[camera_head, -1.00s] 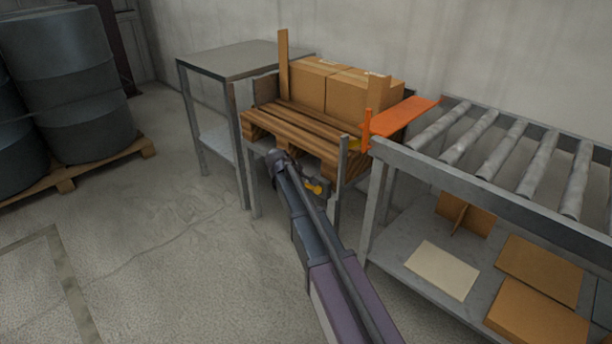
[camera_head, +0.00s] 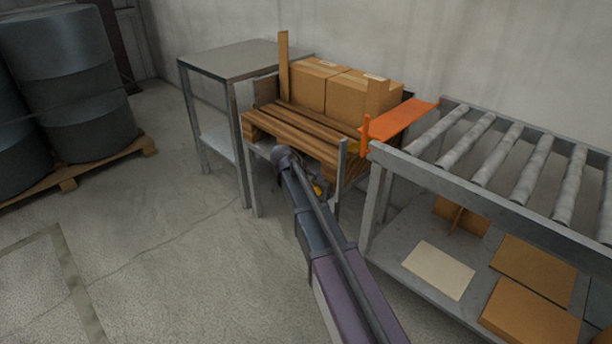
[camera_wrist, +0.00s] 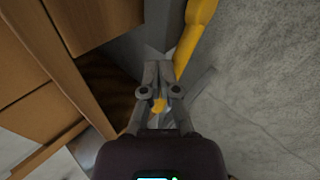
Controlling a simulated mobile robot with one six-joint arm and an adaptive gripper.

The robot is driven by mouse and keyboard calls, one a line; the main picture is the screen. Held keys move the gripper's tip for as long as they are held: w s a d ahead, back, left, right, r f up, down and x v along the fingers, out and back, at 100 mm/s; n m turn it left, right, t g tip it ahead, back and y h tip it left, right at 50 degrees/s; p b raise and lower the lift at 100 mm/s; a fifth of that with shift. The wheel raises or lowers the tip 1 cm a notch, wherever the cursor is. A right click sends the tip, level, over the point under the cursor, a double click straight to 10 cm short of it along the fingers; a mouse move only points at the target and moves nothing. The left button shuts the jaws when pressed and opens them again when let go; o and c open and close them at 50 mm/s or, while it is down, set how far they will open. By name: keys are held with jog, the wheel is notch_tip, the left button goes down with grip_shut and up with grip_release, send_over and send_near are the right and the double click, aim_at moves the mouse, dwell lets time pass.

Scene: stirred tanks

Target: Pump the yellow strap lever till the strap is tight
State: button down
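The yellow strap lever (camera_wrist: 195,35) runs down from the top of the wrist view towards my gripper (camera_wrist: 158,72). My fingers are close together, and a yellow end shows between them, in line with the lever. They look shut on it, though the fingertips hide the contact. In the head view my arm hides the gripper and most of the lever; only a small yellow part (camera_head: 318,188) shows beside the arm. How tight the strap is cannot be seen.
Cardboard boxes (camera_head: 345,90) sit on the pallet. A metal table (camera_head: 235,58) stands left, a roller conveyor (camera_head: 500,150) right, with an orange plate (camera_head: 400,120) between pallet and rollers. Dark drums (camera_head: 75,80) stand far left. Floor at front left is clear.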

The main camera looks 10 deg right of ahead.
jog(key=shift+s+d+r+p, duration=0.25)
jog(key=shift+s+r+p, duration=0.1)
jog(key=shift+r+p, duration=0.35)
jog(key=shift+r, duration=0.2)
jog(key=shift+s+d+r+p, duration=0.25)
jog(key=shift+s+r+p, duration=0.1)
jog(key=shift+r+p, duration=0.35)
jog(key=shift+s+d+r+p, duration=0.3)
jog(key=shift+s+r+p, duration=0.05)
jog(key=shift+r+p, duration=0.35)
jog(key=shift+s+d+r+p, duration=0.25)
jog(key=shift+s+r+p, duration=0.1)
jog(key=shift+r+p, duration=0.3)
jog(key=shift+f, duration=0.1)
jog(key=s+f+m+g+y, duration=0.25)
jog(key=s+m, duration=0.25)
jog(key=s, duration=0.9)
jog(key=s+f+m+g+y, duration=0.2)
jog(key=s+m+g+y, duration=0.15)
jog(key=s, duration=1.15)
notch_tip(320, 180, up, 36)
jog(key=p, duration=3.6)
jog(key=shift+w+a+r, duration=0.2)
jog(key=shift+w+a, duration=0.05)
jog(key=shift+w, duration=0.1)
jog(key=shift+m, duration=0.25)
